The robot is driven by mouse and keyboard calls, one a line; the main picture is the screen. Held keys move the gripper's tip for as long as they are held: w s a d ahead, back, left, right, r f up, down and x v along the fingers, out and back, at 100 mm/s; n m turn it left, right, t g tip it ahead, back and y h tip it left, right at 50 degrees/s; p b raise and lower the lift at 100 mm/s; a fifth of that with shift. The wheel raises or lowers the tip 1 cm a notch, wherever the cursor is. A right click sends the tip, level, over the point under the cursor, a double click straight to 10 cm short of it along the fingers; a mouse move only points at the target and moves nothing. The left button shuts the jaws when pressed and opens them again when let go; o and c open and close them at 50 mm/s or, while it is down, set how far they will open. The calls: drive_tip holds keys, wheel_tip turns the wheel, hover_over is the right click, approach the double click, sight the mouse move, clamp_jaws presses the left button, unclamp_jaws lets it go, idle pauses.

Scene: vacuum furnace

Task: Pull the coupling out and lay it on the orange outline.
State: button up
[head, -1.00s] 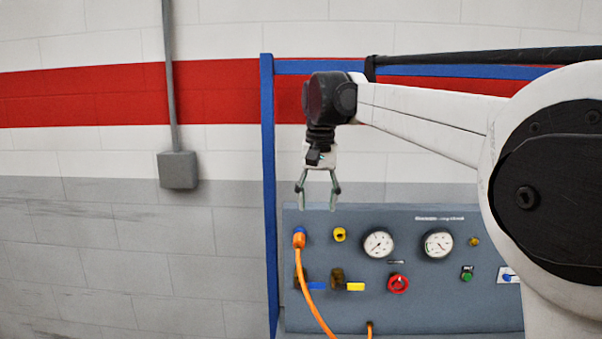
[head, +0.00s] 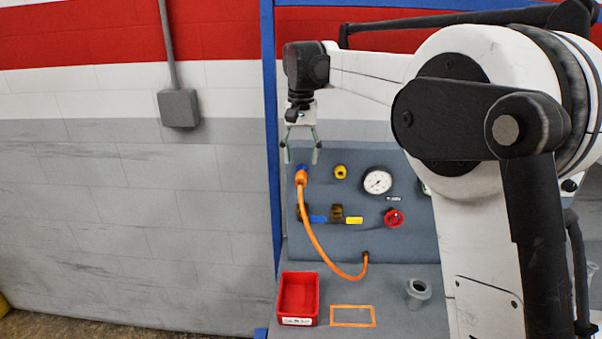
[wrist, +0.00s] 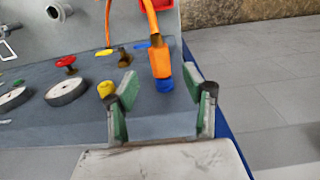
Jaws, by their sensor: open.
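The orange coupling (head: 301,176) sits on a blue port at the upper left of the grey panel, with an orange hose running from it. In the wrist view the coupling (wrist: 160,60) and its blue port (wrist: 165,86) lie ahead of and between the fingers, apart from them. My gripper (head: 301,160) is open, pointing down, just above the coupling in the head view; it also shows open in the wrist view (wrist: 160,85). The orange outline (head: 352,316) is an empty rectangle on the grey shelf below the panel.
A red bin (head: 298,297) stands left of the outline, and a grey round fitting (head: 418,290) stands to its right. The panel has a yellow port (head: 340,172), a gauge (head: 377,182), a red knob (head: 393,218) and valves with blue and yellow handles. The hose (head: 325,255) hangs in front.

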sight(301, 180)
drive_tip(key=shift+f+p, duration=0.4)
drive_tip(key=shift+f, duration=2.8)
clamp_jaws()
drive_tip(key=shift+s, duration=0.15)
drive_tip(key=shift+s, duration=0.5)
drive_tip(key=shift+s, duration=0.2)
drive_tip(key=shift+s+b, duration=0.3)
drive_tip(key=shift+s+b, duration=0.3)
drive_tip(key=shift+s, duration=1.1)
